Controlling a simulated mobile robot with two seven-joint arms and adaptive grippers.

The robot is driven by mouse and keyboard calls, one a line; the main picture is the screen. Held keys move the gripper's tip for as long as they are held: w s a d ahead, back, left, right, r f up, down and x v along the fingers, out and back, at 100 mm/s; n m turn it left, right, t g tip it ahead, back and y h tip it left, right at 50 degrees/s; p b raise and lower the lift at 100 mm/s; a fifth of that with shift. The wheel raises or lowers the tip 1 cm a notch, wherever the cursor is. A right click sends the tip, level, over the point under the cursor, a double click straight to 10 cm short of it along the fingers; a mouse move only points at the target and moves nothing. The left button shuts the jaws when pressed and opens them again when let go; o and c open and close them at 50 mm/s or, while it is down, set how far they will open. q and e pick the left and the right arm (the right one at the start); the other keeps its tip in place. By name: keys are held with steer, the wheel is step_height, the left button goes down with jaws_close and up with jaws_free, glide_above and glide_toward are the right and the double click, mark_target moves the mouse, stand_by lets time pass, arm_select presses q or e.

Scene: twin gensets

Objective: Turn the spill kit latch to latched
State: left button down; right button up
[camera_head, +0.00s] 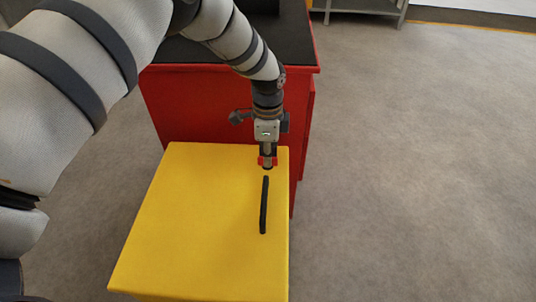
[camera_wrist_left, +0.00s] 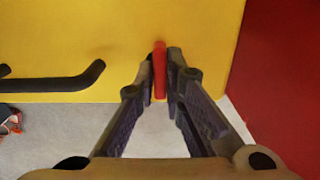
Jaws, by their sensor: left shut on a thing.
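The spill kit is a yellow box (camera_head: 200,220) with a black bar handle (camera_head: 264,205) on its top. A small red latch (camera_wrist_left: 159,72) shows at the yellow face in the left wrist view, with its long side running up and down in that picture. My left gripper (camera_head: 267,163) is at the far right end of the box top, beyond the handle. Its dark fingers (camera_wrist_left: 170,85) are shut on the red latch, one on each side. The fingers partly hide the latch in the head view. My right gripper is in neither view.
A red cabinet (camera_head: 205,105) with a black top (camera_head: 297,45) stands right behind the yellow box. The handle (camera_wrist_left: 60,82) lies left of the fingers in the wrist view. Grey floor (camera_head: 420,160) to the right is clear. A grey shelf (camera_head: 365,8) stands far back.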

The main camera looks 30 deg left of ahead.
arm_select(q)
steer(key=shift+s, duration=0.1)
steer(key=c, duration=1.7)
jaws_free()
step_height(320, 180, up, 12)
steer(key=shift+f, duration=0.1)
